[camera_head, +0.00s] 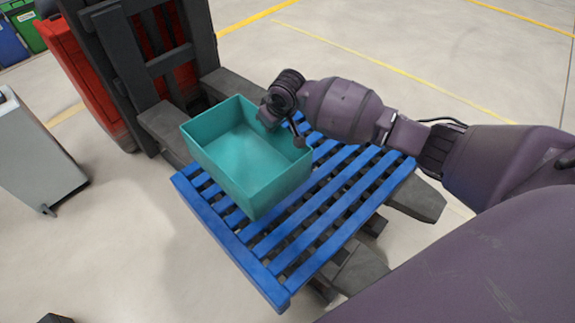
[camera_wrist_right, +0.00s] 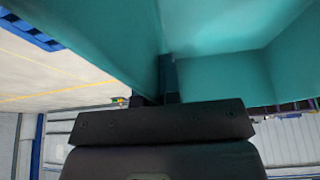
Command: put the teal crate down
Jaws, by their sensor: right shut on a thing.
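The teal crate (camera_head: 235,165) is open-topped and empty, and it is over the blue pallet (camera_head: 290,262). I cannot tell whether its base touches the slats or hangs just above them. My right gripper (camera_head: 297,132) is at the crate's right-hand wall, shut on its rim. In the right wrist view the crate (camera_wrist_right: 215,35) fills the top, with the fingers (camera_wrist_right: 168,82) against its wall. A corner of the pallet (camera_wrist_right: 30,32) shows at top left. My left gripper is not in view.
The pallet lies on the dark forks (camera_head: 412,198) of a red and black forklift (camera_head: 85,70). A grey cabinet (camera_head: 38,155) stands at left. Green (camera_head: 25,25) and blue bins (camera_head: 8,45) are at far left.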

